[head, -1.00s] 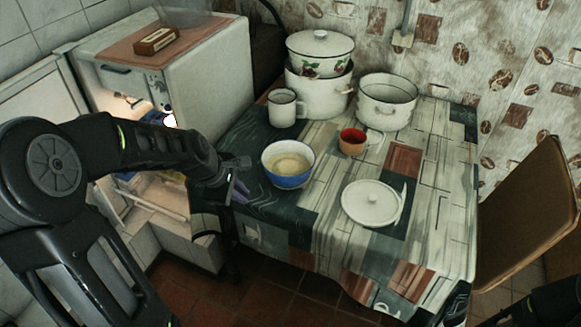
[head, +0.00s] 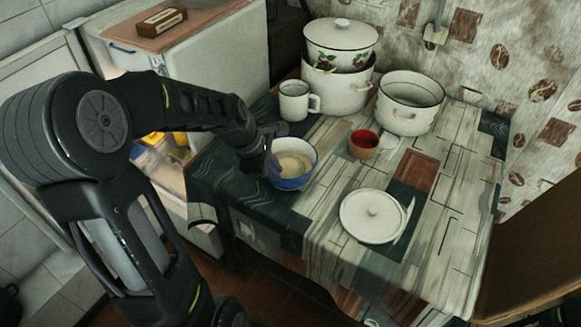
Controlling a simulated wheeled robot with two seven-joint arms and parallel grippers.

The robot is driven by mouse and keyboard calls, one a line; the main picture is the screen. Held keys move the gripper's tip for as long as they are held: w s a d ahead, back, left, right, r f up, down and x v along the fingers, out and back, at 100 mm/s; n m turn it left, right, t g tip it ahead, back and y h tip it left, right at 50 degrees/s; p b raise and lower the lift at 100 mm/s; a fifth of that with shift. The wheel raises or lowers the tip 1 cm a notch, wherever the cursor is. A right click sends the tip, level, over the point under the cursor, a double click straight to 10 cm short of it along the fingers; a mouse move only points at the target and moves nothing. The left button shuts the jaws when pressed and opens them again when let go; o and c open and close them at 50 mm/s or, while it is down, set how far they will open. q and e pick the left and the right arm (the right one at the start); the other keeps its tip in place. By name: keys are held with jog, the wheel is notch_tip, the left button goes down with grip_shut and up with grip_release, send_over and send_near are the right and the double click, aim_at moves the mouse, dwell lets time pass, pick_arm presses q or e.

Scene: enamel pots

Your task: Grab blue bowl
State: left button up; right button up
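The blue bowl (head: 293,183), blue outside and pale inside, stands upright on the patterned tablecloth near the left edge of the table. My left gripper (head: 272,160) is at the bowl's left rim and hides part of that side. Its fingers are small and dark here, so I cannot tell whether they are open or shut, or whether they touch the rim. My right gripper is not in view.
A white mug (head: 294,101), a red cup (head: 363,144) and a white lid (head: 373,215) stand around the bowl. Behind are a stacked white pot (head: 340,92) and an open pot (head: 410,103). Bare tablecloth (head: 326,187) lies between bowl and lid.

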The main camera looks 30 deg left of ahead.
aim_at(285, 181)
pick_arm(q)
jog(key=shift+x, duration=1.35)
jog(key=x, duration=0.5)
jog(key=shift+w+a+f+p, duration=0.1)
jog(key=shift+w+a+p, duration=0.05)
jog(key=shift+p, duration=0.2)
grip_shut()
dwell(0.6)
